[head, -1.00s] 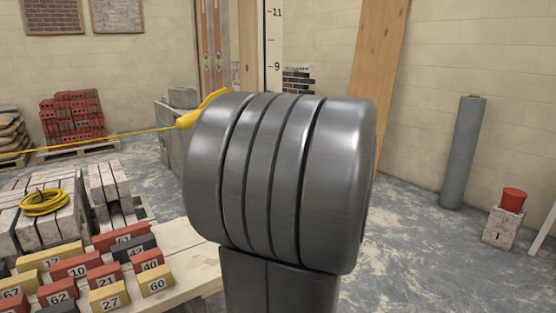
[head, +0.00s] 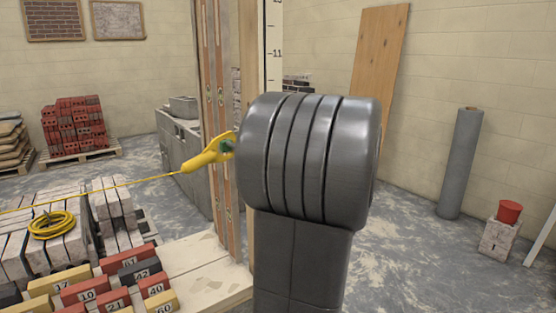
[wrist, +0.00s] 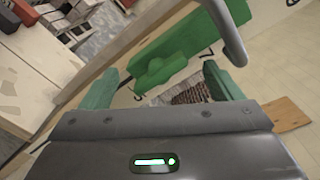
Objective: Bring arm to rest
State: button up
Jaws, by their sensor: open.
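My gripper (wrist: 162,84) shows in the wrist view with its two green fingers spread apart. A green block-like piece (wrist: 165,55) lies beyond and between the fingers, with a visible gap to them; I cannot tell what it is. A yellow piece (head: 205,155) with a taut yellow line sits by the upright wooden post, left of my arm. A small green patch shows at its right end; I cannot tell whether it is part of it.
Numbered bricks (head: 120,285) and a coil of yellow line (head: 52,224) are at the lower left. A pallet of red bricks (head: 75,125) stands behind.

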jog(key=m+p, duration=0.9)
jog(key=p, duration=0.6)
jog(key=shift+r+p, duration=0.2)
jog(key=shift+p, duration=0.15)
jog(key=shift+f, duration=0.15)
